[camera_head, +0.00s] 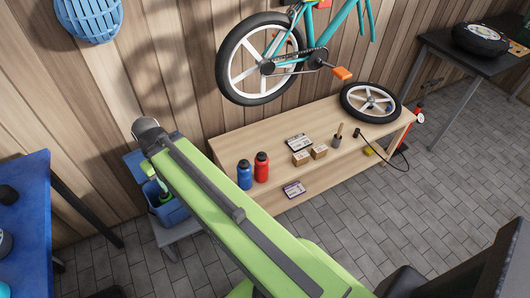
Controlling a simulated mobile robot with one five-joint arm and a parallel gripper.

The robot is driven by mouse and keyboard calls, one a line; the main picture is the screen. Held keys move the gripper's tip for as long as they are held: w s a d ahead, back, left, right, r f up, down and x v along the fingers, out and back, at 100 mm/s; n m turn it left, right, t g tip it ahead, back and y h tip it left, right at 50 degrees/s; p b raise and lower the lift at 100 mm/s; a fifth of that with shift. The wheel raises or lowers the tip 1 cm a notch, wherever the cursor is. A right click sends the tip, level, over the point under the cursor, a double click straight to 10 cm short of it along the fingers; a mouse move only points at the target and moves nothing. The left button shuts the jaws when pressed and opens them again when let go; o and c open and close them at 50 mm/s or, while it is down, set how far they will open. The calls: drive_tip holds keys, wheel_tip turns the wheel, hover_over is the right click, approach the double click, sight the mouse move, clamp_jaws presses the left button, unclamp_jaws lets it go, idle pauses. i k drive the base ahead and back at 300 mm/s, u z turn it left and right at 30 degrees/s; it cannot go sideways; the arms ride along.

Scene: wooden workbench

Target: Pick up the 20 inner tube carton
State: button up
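Two small brown cartons stand on the wooden workbench (222,146): a left carton (301,158) and a right carton (319,152), close beside each other. Their print is too small to read, so I cannot tell which is the 20 inner tube carton. My green arm crosses the lower middle of the view, up to a dark joint at the upper left, left of the bench. My gripper cannot be made out.
A blue bottle (244,175) and a red bottle (261,167) stand left of the cartons. A flat black-and-white pack (299,142) lies behind them and a purple one (294,189) in front. A wheel (346,93) lies at the bench's right end. A teal bicycle (340,22) hangs above.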

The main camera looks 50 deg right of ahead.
sight(319, 151)
drive_tip(key=u, duration=2.05)
drive_tip(key=k, duration=2.05)
drive_tip(key=z, duration=0.75)
drive_tip(key=i, duration=1)
drive_tip(key=z, duration=0.1)
